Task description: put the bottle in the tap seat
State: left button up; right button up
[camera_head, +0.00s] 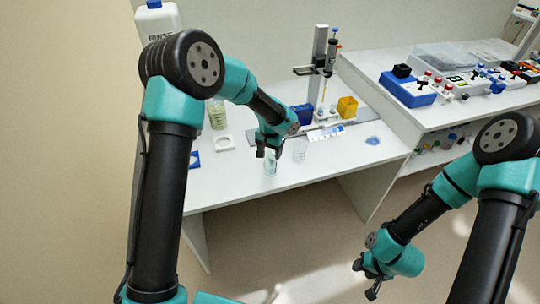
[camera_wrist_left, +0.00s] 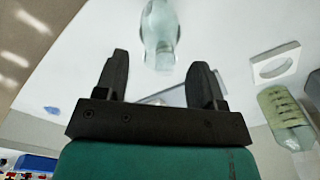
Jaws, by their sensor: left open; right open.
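A clear, pale bottle (camera_head: 270,167) stands near the front edge of the white table, just below my left gripper (camera_head: 267,152). In the left wrist view the bottle (camera_wrist_left: 160,38) lies beyond the open fingers of my left gripper (camera_wrist_left: 162,82), apart from them. A white square plate with a round opening (camera_head: 225,142), possibly the tap seat, lies to the left; the plate also shows in the left wrist view (camera_wrist_left: 257,71). My right gripper (camera_head: 370,283) is open and empty, low in front of the tables.
A greenish bottle (camera_head: 218,118) stands behind the plate. A clear beaker (camera_head: 299,150) is right of the clear bottle. A stand (camera_head: 318,75), yellow box (camera_head: 347,107) and blue box (camera_head: 302,114) are at the back. A large RINSE bottle (camera_head: 157,20) is far left.

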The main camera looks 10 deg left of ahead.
pick_arm(q)
notch_tip(320, 180, up, 9)
jog(key=shift+r, duration=0.15)
dwell(0.5)
jog(key=shift+o, duration=0.7)
jog(key=s+d+f+m+t+y, duration=0.1)
jog(key=s+d+m+t+y, duration=0.2)
jog(key=m, duration=0.9)
jog(key=s+d+f+m+t+y, duration=0.1)
jog(key=s+d+m+t+y, duration=0.3)
jog(key=s+d+m, duration=0.3)
jog(key=m+t, duration=0.1)
jog(key=m, duration=0.4)
jog(key=shift+s+f+m, duration=0.15)
jog(key=shift+f+m, duration=0.15)
jog(key=shift+f, duration=0.1)
